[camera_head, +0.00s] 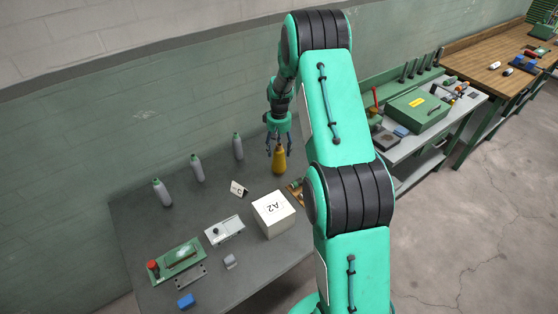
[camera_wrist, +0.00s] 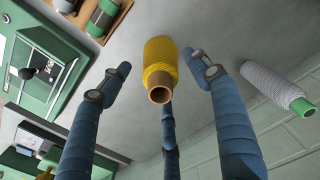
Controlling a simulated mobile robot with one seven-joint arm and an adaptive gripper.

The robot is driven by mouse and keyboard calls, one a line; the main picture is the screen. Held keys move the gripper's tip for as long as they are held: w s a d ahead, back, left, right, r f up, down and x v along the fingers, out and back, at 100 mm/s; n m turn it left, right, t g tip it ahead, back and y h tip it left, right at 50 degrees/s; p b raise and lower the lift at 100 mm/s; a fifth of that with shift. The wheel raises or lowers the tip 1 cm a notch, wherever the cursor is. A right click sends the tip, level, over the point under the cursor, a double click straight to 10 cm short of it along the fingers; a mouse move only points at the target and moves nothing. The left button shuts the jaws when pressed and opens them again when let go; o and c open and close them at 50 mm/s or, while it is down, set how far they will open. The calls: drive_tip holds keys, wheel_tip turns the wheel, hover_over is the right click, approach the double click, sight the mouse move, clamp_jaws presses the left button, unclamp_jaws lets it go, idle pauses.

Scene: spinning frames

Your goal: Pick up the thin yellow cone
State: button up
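The thin yellow cone (camera_head: 279,161) stands upright at the back right part of the grey table (camera_head: 140,228). In the wrist view the yellow cone (camera_wrist: 160,65) shows its wound yellow thread and the brown open end of its core. My gripper (camera_head: 279,146) is right above the cone, fingers pointing down around its top. In the wrist view my gripper (camera_wrist: 160,75) has its blue fingers spread on both sides of the cone, with visible gaps. A third finger shows below it. The gripper is open and holds nothing.
Several grey bobbins with green tops, one of them here (camera_head: 238,146), stand along the wall. A white box marked A2 (camera_head: 273,214) and a small C card (camera_head: 238,188) are in front of the cone. A green case (camera_head: 417,110) sits on the bench to the right.

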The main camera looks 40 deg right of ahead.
clamp_jaws()
drive_tip(key=shift+r, duration=0.1)
wheel_tip(320, 180, up, 10)
drive_tip(key=shift+f, duration=0.1)
idle(0.6)
idle(0.5)
